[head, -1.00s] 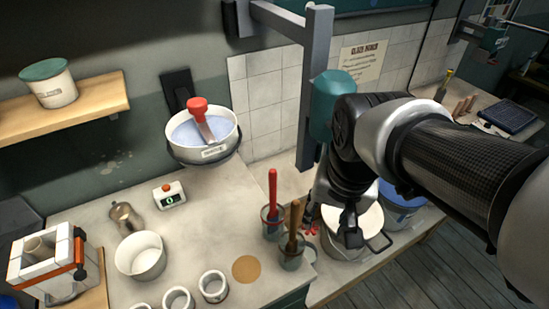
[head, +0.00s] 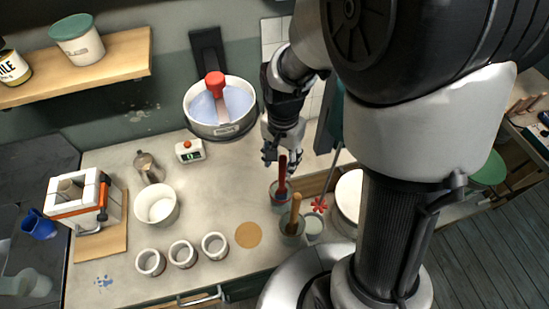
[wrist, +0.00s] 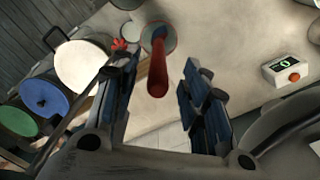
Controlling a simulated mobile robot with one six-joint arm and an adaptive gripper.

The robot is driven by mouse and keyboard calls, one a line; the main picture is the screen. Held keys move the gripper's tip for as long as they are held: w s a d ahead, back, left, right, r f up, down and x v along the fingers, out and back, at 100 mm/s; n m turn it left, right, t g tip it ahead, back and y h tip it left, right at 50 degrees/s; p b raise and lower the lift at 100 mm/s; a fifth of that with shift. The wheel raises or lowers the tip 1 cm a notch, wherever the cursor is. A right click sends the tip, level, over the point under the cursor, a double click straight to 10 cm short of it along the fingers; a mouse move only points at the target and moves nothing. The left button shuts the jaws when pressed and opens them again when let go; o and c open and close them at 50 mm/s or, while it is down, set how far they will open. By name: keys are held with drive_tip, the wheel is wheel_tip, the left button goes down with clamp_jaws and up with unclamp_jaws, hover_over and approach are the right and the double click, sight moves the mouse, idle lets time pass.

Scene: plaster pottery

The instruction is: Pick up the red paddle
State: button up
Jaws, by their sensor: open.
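In the wrist view the red handle (wrist: 158,74) points toward the camera. My gripper (head: 281,156) is open around the top of the handle. In the wrist view my gripper's fingers (wrist: 163,78) are on both sides of the handle, with gaps between.
A wooden-handled tool (head: 295,212) stands in another cup just in front. A timer (head: 190,150), a white bowl (head: 156,205) and several small cups stand left.

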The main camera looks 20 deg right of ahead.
sight(282, 172)
drive_tip(key=shift+w+d+f+b, duration=0.1)
drive_tip(key=shift+f+b, duration=0.15)
drive_tip(key=shift+f, duration=1.55)
drive_tip(key=shift+w+d+f+b, duration=0.1)
drive_tip(key=shift+f+b, duration=0.15)
drive_tip(key=shift+f, duration=1.5)
clamp_jaws()
